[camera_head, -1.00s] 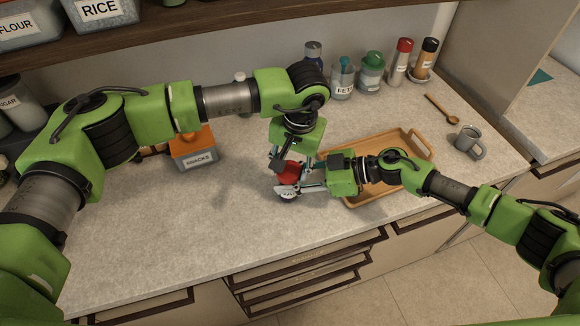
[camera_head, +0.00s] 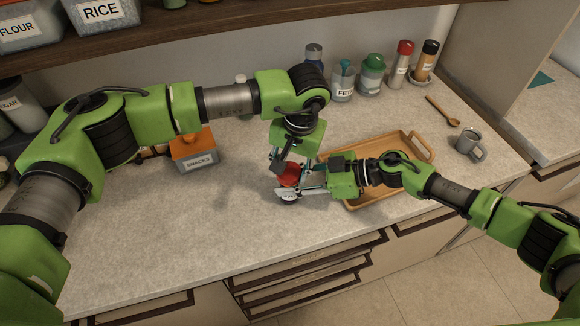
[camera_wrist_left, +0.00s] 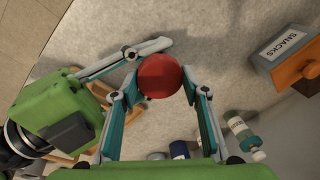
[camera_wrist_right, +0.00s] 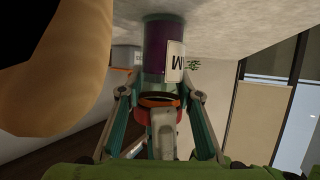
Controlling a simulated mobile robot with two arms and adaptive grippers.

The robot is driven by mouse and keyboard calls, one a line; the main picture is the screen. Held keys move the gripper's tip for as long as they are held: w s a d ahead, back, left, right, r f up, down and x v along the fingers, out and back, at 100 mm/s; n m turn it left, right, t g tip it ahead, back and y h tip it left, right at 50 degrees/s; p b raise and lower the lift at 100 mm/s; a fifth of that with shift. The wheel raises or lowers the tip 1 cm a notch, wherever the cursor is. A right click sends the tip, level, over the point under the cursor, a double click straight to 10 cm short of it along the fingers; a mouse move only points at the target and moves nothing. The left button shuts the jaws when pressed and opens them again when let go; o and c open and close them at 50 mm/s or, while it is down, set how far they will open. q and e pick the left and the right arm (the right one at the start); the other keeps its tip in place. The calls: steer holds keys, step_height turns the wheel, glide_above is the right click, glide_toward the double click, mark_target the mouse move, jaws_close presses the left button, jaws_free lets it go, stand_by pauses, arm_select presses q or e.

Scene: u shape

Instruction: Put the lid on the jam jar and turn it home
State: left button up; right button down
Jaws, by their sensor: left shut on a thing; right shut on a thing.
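The red lid (camera_head: 291,174) is between the fingers of my left gripper (camera_head: 291,168), which reaches down from above. In the left wrist view the round lid (camera_wrist_left: 160,76) sits between both fingertips. The purple jam jar (camera_wrist_right: 165,45), with a white label, shows in the right wrist view, standing on the counter. My right gripper (camera_wrist_right: 160,92) comes from the side and is shut on the jar near its upper end. The lid is over the jar; I cannot tell whether it is seated. The jar is mostly hidden in the head and left wrist views.
A wooden tray (camera_head: 413,140) lies on the counter close to my right arm. A snacks box (camera_head: 196,155) with an orange lid stands at the left. Several bottles, a grey mug (camera_head: 469,144) and a wooden spoon (camera_head: 442,110) are at the right. The front left counter is clear.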

arm_select(q)
steer(key=shift+s+a+f, duration=0.1)
steer(key=shift+s+f, duration=0.05)
steer(key=shift+f, duration=0.65)
steer(key=o, duration=1.2)
steer(key=shift+o, duration=0.2)
steer(key=shift+r, duration=0.15)
steer(key=shift+r, duration=2.3)
steer(key=shift+c, duration=0.6)
